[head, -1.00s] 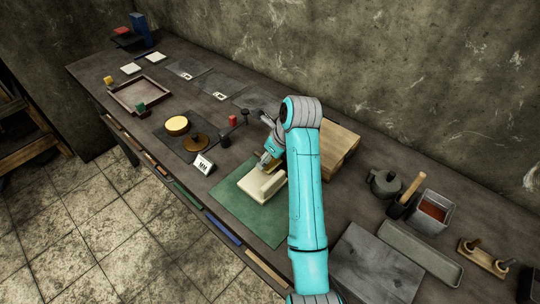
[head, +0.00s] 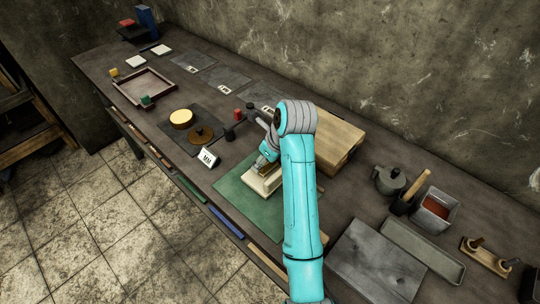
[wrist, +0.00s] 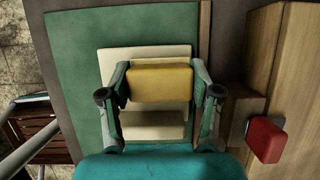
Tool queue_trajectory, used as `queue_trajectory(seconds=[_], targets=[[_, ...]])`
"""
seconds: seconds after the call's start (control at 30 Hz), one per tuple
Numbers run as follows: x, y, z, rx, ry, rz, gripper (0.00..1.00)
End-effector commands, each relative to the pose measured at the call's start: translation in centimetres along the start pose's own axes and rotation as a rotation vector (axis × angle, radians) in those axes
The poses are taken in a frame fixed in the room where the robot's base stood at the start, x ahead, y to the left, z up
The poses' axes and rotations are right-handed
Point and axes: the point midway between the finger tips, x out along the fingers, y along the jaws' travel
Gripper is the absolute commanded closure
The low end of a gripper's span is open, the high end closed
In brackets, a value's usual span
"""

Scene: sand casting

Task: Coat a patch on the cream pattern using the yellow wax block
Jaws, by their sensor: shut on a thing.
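The cream pattern (head: 262,185) lies on a green mat (head: 236,196), partly hidden behind my arm in the head view. It also shows in the wrist view (wrist: 140,52) as a flat cream slab with a raised bar nearer my gripper. My gripper (wrist: 160,84) is shut on the yellow wax block (wrist: 160,82) and holds it over the pattern. In the head view my gripper (head: 264,163) is at the pattern's far end. I cannot tell whether the block touches the pattern's surface.
A wooden box (head: 338,143) stands just right of my gripper, with a red block (wrist: 266,139) close by in the wrist view. A kettle-like pot (head: 389,180) and a metal tin (head: 434,211) stand farther right.

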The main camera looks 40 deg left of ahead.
Motion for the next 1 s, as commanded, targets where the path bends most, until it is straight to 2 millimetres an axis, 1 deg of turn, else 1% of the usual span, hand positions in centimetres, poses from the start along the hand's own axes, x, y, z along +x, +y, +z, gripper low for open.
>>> queue_trajectory(seconds=[0.17,0.53,0.83,1.0], targets=[[0.1,0.5,0.0,0.0,0.0,0.001,0.65],[0.2,3.2,-0.1,-0.001,0.0,0.001,0.65],[0.2,4.2,-0.1,0.0,0.0,0.001,0.65],[0.3,5.4,-0.1,-0.001,0.0,0.001,0.65]])
